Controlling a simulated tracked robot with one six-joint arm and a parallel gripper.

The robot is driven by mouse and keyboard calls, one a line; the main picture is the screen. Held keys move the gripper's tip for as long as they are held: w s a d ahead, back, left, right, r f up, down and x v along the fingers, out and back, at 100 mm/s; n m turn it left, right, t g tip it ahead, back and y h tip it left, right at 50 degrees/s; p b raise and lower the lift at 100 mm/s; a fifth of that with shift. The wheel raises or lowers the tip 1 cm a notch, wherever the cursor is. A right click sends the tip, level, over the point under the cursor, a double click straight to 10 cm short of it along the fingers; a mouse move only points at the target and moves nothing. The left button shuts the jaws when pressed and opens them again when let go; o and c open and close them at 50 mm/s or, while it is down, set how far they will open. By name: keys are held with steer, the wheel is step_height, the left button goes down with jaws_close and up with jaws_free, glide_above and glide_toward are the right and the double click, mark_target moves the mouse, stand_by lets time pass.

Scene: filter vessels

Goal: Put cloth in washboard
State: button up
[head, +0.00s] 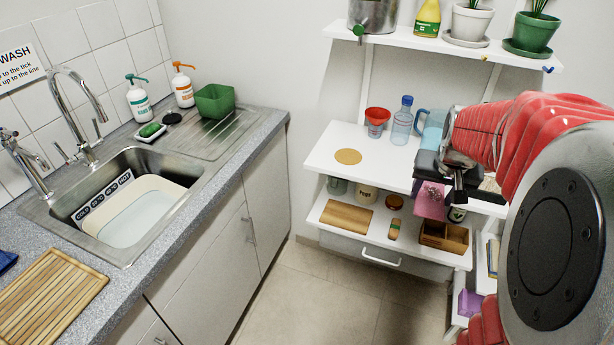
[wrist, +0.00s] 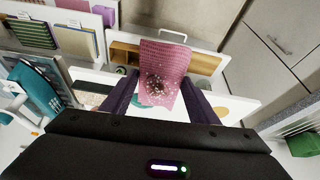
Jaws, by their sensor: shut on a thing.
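A pink speckled cloth (wrist: 166,55) with a dark brownish stain hangs between the fingers of my gripper (wrist: 158,96) in the wrist view. In the head view my gripper (head: 447,182) is shut on the cloth (head: 430,201), in front of the white shelf unit at right. No thing is clearly marked as a washboard. A slatted wooden board (head: 52,298) lies on the counter at front left.
The shelf unit (head: 325,155) holds a red cup (head: 376,122), a bottle (head: 402,121) and a blue jug (head: 432,128) close to my gripper. Tall taps (head: 85,115) rise behind the sink. A green tub (head: 214,101) stands on the drainer. Floor (head: 325,290) between counter and shelves is clear.

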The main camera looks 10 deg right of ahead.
steer(key=w+a+f+n+y, duration=0.1)
steer(key=w+a+f+n, duration=0.2)
steer(key=a, duration=1)
steer(key=w+a+f+n+y, duration=0.1)
steer(key=w+a+f+n, duration=0.2)
steer(key=w+a+f, duration=0.5)
steer(key=w+a, duration=0.1)
steer(key=a, duration=0.4)
steer(key=shift+w+f, duration=0.15)
steer(key=shift+f, duration=0.1)
steer(key=shift+d, duration=0.1)
